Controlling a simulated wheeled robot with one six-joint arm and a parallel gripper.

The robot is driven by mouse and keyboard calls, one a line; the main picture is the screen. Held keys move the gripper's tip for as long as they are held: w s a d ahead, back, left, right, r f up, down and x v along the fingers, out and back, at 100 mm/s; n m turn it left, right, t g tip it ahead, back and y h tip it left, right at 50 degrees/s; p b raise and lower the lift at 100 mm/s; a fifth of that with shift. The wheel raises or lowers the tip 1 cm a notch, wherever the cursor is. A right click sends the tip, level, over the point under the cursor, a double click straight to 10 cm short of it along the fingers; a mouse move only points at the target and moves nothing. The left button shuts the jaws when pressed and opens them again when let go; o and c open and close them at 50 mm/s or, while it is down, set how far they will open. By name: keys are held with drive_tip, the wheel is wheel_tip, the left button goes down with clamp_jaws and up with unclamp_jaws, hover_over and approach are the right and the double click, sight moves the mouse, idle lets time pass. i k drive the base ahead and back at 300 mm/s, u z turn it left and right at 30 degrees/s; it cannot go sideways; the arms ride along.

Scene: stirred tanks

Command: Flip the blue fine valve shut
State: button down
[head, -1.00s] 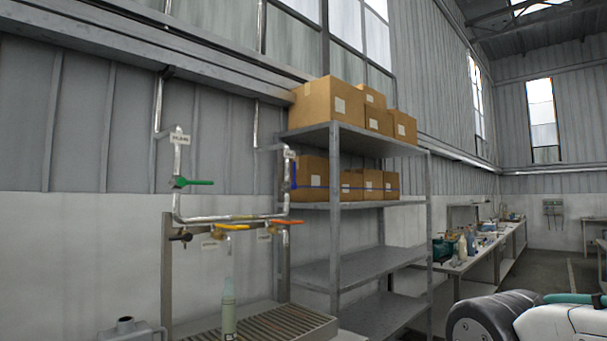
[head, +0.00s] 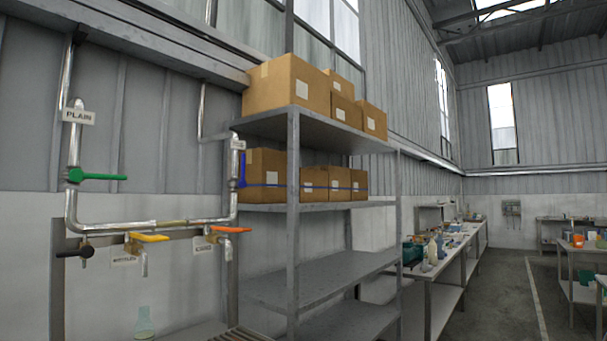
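The blue valve handle (head: 242,169) is at the right end of the pipe rig, on the right upright pipe (head: 234,200), below a small pale tag (head: 238,144). The handle looks upright, in line with the pipe. It is small and seen against the brown boxes behind, so its exact angle is hard to tell. My gripper is not in view, and nothing touches the handle.
A green-handled valve (head: 95,176) is on the left pipe under a tag reading PLAIN. A metal shelf (head: 292,230) with boxes stands close right of the blue valve. Floor (head: 490,300) shows at right.

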sight(243, 168)
drive_tip(key=z, duration=0.35)
drive_tip(key=i, duration=1.45)
drive_tip(key=u, duration=1.05)
drive_tip(key=i, duration=0.65)
drive_tip(key=u, duration=0.6)
